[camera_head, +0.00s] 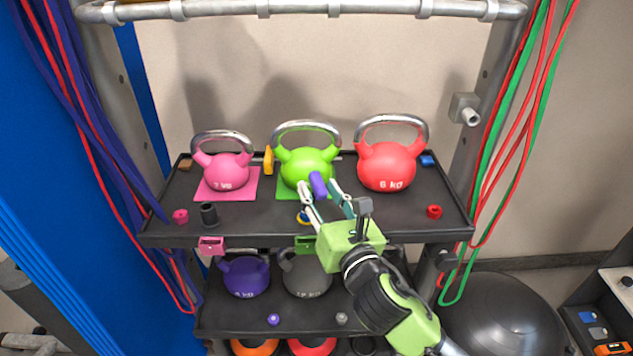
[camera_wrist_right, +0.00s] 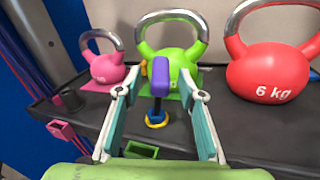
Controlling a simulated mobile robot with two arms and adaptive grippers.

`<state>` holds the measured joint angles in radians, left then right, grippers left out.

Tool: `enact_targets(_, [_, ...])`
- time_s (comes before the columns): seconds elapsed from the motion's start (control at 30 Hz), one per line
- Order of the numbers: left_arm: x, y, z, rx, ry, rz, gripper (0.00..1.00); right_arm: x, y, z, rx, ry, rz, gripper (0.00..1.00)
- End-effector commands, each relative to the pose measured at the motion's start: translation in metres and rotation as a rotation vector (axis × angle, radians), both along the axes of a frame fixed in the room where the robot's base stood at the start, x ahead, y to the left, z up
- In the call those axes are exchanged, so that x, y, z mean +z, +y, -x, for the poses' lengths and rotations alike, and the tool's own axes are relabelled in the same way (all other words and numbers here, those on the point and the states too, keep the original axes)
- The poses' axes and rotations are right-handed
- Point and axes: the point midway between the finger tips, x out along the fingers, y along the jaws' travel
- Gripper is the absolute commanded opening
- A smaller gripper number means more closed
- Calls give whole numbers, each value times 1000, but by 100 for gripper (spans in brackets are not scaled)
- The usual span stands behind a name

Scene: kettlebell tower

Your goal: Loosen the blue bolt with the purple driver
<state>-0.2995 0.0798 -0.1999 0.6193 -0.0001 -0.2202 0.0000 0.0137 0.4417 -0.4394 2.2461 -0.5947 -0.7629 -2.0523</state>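The purple driver (camera_head: 318,185) stands about upright, with its dark shaft pointing down, in front of the green kettlebell. It also shows in the right wrist view (camera_wrist_right: 160,72). The blue bolt (camera_head: 304,217) is at the foot of the shaft near the shelf's front edge, with a yellow ring at it (camera_wrist_right: 156,121). I cannot tell whether the driver's tip is seated in the bolt. My right gripper (camera_head: 320,187) is open, with its fingers on either side of the driver and gaps to both sides in the wrist view (camera_wrist_right: 158,82). My left gripper is out of view.
Pink (camera_head: 224,170), green (camera_head: 306,168) and red (camera_head: 388,165) kettlebells stand along the black upper shelf (camera_head: 375,218). A black cup (camera_head: 208,213) and a small red part (camera_head: 434,211) are near its front edge. A green holder (camera_wrist_right: 141,150) hangs on that edge. Coloured bands hang at both sides.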

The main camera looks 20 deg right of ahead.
Motion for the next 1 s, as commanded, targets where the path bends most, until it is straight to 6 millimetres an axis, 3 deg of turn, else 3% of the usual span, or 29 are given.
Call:
enact_targets(0.2, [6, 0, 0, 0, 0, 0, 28, 0, 1, -21, 0, 1, -2, 36])
enact_targets(0.53, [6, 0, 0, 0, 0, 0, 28, 0, 1, -24, 1, 0, -1, 36])
enact_targets(0.7, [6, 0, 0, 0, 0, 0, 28, -1, 1, -24, 1, 0, -1, 0])
enact_targets(1.0, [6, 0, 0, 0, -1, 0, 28, 0, 1, -24, 1, 0, -1, 0])
